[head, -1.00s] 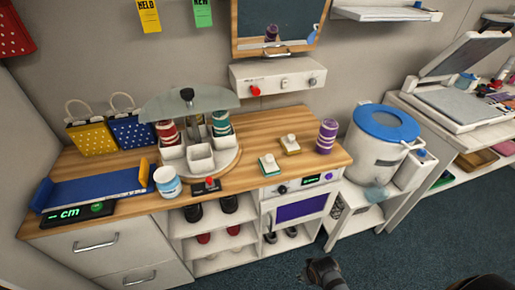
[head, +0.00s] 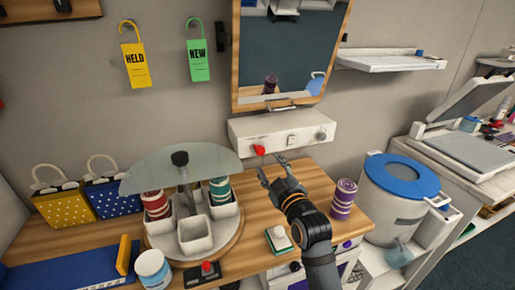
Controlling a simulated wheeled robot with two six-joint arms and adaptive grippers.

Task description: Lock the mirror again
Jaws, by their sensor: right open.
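The mirror (head: 290,55) in its wooden frame hangs on the back wall, with a small handle (head: 281,108) on its lower edge. Below it is a white wall box (head: 280,134) with a red knob (head: 259,150), a switch (head: 291,141) and a grey knob (head: 321,135) on its front. My right gripper (head: 273,165) is open and empty, its fingers pointing toward the wall just below and right of the red knob. I cannot tell whether a fingertip touches the box. My left gripper is out of view.
On the wooden counter (head: 325,184) are a carousel of white bins (head: 194,233) under a glass shade, a purple striped cup (head: 344,199) and a white-and-green block (head: 278,239). A blue-lidded drum (head: 400,195) stands right. Yellow and green tags hang left of the mirror.

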